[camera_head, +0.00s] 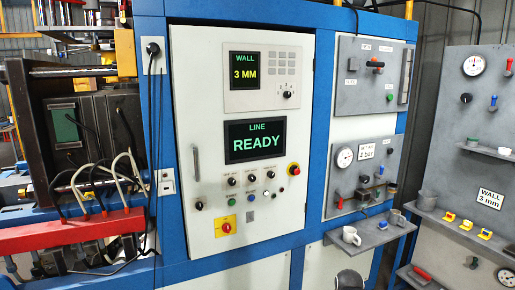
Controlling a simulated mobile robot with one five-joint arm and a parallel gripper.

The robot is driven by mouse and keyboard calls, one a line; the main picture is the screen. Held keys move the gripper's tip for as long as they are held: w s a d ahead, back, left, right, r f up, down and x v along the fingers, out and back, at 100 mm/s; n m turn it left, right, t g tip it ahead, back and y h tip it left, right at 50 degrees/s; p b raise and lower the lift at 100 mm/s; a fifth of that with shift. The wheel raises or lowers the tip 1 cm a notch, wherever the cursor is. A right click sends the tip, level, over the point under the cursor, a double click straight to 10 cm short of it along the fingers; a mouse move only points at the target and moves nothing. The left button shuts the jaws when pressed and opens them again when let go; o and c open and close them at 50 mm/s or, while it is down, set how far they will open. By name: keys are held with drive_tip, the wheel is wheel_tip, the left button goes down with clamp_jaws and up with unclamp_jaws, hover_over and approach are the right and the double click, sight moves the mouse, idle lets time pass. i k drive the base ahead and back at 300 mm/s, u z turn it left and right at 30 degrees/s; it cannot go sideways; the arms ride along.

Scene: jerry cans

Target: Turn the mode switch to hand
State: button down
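The white control cabinet door (240,140) faces me in the blue frame. It carries several small black rotary switches: a pair, left (232,181) and right (250,179), below the READY screen, one lower left (199,206), and one by the keypad (288,94). Their labels are too small to read, so I cannot tell which is the mode switch or where it points. A red knob on a yellow plate (226,228) sits near the door's bottom. My gripper is not recognisable in view.
A red emergency button (293,169) is at the door's right. A grey shelf (365,243) with mugs juts out at lower right. A dark rounded object (350,280) shows at the bottom edge. A red bar with cables (70,232) is at left.

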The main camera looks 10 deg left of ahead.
sight(270, 174)
drive_tip(key=z, duration=0.2)
drive_tip(key=k, duration=0.2)
drive_tip(key=u, duration=0.75)
drive_tip(key=i, duration=1.5)
drive_tip(key=z, duration=0.05)
drive_tip(key=k, duration=0.6)
drive_tip(key=u, duration=2.45)
